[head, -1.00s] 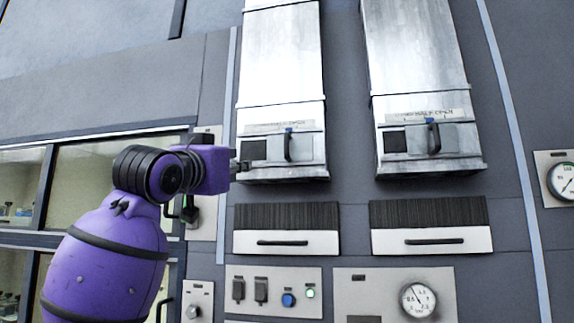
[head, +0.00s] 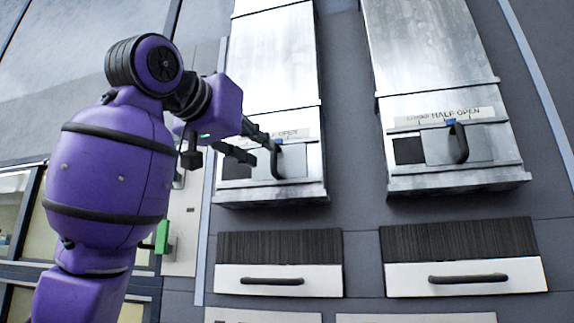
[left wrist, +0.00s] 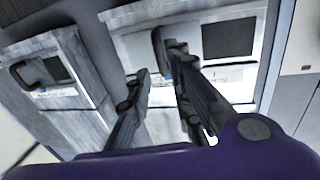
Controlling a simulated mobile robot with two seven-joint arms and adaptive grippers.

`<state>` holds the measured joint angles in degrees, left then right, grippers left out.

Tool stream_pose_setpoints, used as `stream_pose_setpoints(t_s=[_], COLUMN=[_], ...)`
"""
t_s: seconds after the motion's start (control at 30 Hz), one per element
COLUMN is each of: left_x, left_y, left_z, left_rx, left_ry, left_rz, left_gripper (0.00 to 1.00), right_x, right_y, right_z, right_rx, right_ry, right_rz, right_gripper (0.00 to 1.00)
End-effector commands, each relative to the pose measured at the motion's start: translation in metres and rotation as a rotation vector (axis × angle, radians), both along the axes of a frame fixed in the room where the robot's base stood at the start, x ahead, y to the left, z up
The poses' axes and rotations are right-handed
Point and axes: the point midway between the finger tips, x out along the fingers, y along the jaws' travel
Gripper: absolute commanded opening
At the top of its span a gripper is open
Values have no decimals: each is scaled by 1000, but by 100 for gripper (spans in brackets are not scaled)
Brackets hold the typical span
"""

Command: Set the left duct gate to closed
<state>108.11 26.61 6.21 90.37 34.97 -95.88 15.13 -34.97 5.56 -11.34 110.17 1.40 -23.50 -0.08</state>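The left duct gate is a grey sliding plate (head: 262,168) low on the left duct, with a dark square opening (head: 237,166) showing left of it. Its upright black handle (head: 277,162) has a blue marker at its top, under a scale strip partly hidden by my fingers; "OPEN" is readable. My left gripper (head: 264,151) is open, its fingertips apart and close to the handle. In the left wrist view the handle (left wrist: 159,45) appears between the fingertips (left wrist: 159,64); contact cannot be told. My right gripper is not in view.
The right duct has a similar gate (head: 455,145), its marker at "HALF OPEN". Two brush-topped drawers (head: 279,264) (head: 467,279) with black handles sit below the ducts. A green handle (head: 162,237) is on the wall at left. The space before the right duct is clear.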

Motion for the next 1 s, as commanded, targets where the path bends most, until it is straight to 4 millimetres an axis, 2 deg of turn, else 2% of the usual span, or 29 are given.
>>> stream_pose_setpoints(t_s=[0.17,0.4,0.6,0.97,1.0], left_x=[9,43,63,69,69], left_y=[-5,-24,-35,-38,-38], left_z=[-1,-2,-1,-1,-1], left_rx=[0,1,0,1,1], left_ry=[4,5,4,2,2], left_rz=[0,0,0,1,1], left_gripper=[19,19,19,19,14], right_x=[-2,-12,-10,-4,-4], right_y=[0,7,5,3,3], right_z=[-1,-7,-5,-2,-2], right_rx=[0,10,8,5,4], right_ry=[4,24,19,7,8], right_rz=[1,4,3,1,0], right_gripper=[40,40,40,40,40])
